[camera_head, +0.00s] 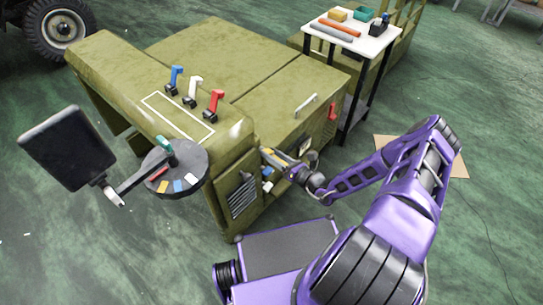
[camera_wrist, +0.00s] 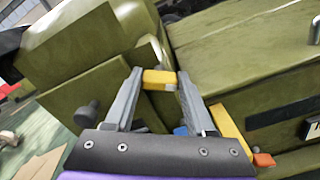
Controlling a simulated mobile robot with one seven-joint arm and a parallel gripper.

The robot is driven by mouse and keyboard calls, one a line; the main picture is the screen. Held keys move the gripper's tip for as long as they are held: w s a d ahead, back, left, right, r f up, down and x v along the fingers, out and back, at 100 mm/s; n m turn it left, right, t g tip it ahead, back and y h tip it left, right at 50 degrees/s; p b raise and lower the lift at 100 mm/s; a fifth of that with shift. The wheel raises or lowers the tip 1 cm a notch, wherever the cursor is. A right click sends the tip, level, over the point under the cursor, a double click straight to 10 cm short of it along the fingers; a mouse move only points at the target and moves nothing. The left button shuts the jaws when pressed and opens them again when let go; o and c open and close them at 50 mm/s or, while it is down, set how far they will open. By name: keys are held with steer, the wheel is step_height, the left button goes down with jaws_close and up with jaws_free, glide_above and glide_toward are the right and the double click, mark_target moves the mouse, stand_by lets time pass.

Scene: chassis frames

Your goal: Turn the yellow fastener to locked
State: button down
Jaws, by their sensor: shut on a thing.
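My gripper (camera_head: 279,157) is at the front panel of the olive-green chassis (camera_head: 295,85). In the wrist view, my gripper (camera_wrist: 160,85) has its two grey fingers closed on the sides of a short yellow piece, the yellow fastener (camera_wrist: 160,76). The fastener lies crosswise between the fingertips, against the green panel. In the head view the yellow fastener (camera_head: 267,151) shows only as a small patch by the fingers. Its locked or unlocked marking cannot be seen.
A longer yellow bar (camera_wrist: 232,130) with an orange end sits right of the fingers, and a blue piece (camera_wrist: 181,130) is near it. Blue, white and red levers (camera_head: 195,88) stand on the chassis top. A round tray (camera_head: 175,172) and dark screen (camera_head: 67,148) are at left.

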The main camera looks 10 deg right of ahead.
steer(key=m, duration=0.3)
steer(key=m+b, duration=0.1)
steer(key=m, duration=0.2)
steer(key=shift+d+f+b, duration=0.1)
steer(key=shift+f+b, duration=0.1)
steer(key=shift+b, duration=0.1)
steer(key=m+b, duration=0.1)
steer(key=m, duration=0.5)
stand_by(0.4)
steer(key=shift+c, duration=1.2)
jaws_free()
steer(key=v, duration=1.7)
steer(key=shift+s, duration=0.15)
